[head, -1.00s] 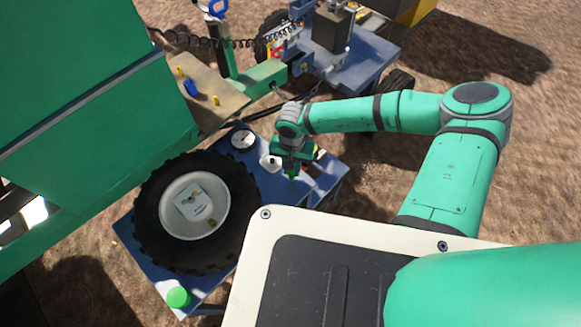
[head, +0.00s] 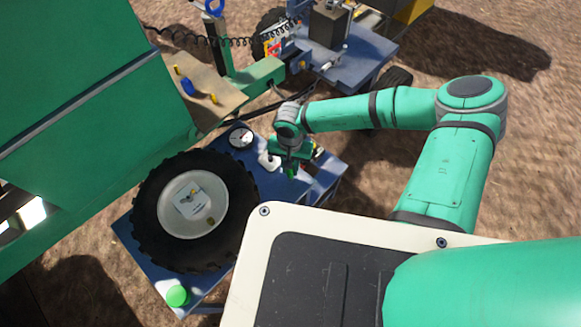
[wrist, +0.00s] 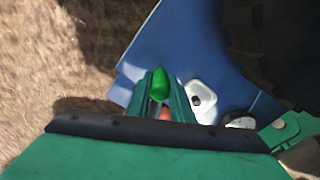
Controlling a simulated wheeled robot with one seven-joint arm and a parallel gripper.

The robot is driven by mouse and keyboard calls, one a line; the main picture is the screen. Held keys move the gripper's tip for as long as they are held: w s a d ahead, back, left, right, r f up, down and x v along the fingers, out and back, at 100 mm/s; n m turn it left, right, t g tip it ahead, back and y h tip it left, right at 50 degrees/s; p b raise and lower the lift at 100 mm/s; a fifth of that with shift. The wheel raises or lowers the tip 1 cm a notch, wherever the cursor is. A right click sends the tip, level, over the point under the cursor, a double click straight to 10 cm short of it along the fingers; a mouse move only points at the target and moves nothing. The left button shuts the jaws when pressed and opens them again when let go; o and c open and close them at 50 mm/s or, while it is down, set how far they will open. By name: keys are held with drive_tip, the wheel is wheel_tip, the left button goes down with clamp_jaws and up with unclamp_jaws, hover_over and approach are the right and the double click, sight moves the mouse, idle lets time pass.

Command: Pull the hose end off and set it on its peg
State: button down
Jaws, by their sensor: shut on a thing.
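My gripper (head: 291,174) is over the right part of the blue table, pointing down. In the wrist view its two green fingers (wrist: 161,88) are shut on a bright green rounded piece (wrist: 160,83). A bit of orange-red shows between the fingers below it. I cannot tell whether this piece is the hose end; no hose can be traced from it. A white fitting with a dark hole (wrist: 197,99) lies on the table beside the fingers. No peg can be made out clearly for the hose end.
A large tyre (head: 152,205) lies on the blue table (head: 140,250). A round gauge (head: 240,137) is behind it, and a green cap (head: 177,296) is at the front. A green machine (head: 75,95) stands at left. A trailer (head: 365,62) with a coiled cable is behind.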

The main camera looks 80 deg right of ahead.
drive_tip(key=shift+f, duration=0.6)
idle(0.3)
drive_tip(key=c, duration=1.5)
unclamp_jaws()
drive_tip(key=shift+w, duration=0.1)
drive_tip(key=o, duration=0.4)
drive_tip(key=shift+s, duration=0.2)
drive_tip(key=shift+w+r, duration=0.15)
drive_tip(key=shift+r, duration=3.4)
